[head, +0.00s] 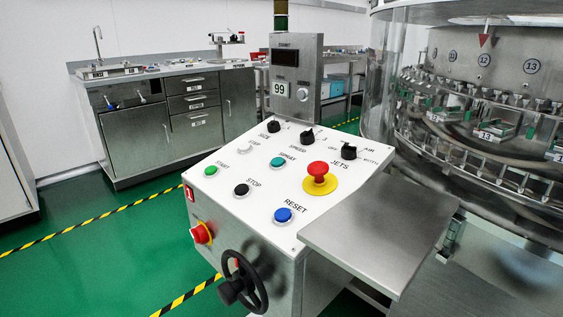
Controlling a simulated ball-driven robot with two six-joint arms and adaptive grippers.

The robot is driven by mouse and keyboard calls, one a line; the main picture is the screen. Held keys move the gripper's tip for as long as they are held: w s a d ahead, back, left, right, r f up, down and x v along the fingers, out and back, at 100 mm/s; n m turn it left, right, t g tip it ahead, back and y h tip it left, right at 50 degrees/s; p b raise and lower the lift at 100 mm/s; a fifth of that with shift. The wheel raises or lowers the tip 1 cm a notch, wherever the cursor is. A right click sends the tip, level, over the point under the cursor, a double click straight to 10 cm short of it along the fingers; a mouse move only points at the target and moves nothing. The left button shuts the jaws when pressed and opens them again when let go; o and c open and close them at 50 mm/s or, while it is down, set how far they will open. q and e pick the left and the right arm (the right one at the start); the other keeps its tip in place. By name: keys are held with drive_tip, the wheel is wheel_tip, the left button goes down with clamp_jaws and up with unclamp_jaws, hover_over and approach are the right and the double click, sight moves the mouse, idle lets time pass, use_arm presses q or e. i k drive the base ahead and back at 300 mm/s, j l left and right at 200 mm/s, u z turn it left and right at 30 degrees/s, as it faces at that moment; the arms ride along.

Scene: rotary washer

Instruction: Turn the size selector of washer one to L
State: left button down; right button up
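The size selector (273,127) is a small black rotary knob at the back left of the sloped white control panel (240,160). Lettering that looks like SIZE is beside it. Its position marks are too small to read, so I cannot tell where it points. The washer (480,100) is a round steel machine behind a clear cover, to the right of the panel. No label reading washer one is legible. Neither of my grippers is in view.
A red mushroom button (317,170) and several coloured buttons lie nearer. A steel shelf (375,235) and a black handwheel (245,282) jut out. Green floor is open at left.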

sight(273, 126)
drive_tip(key=i+j+u, duration=0.4)
drive_tip(key=j, duration=0.25)
drive_tip(key=i+j+u, duration=0.45)
drive_tip(key=i, duration=0.15)
drive_tip(key=i+j+u, duration=0.4)
drive_tip(key=i, duration=0.2)
drive_tip(key=i+z, duration=0.35)
drive_tip(key=i, duration=0.15)
drive_tip(key=i+j+z, duration=0.15)
drive_tip(key=i+z, duration=0.2)
drive_tip(key=i, duration=0.2)
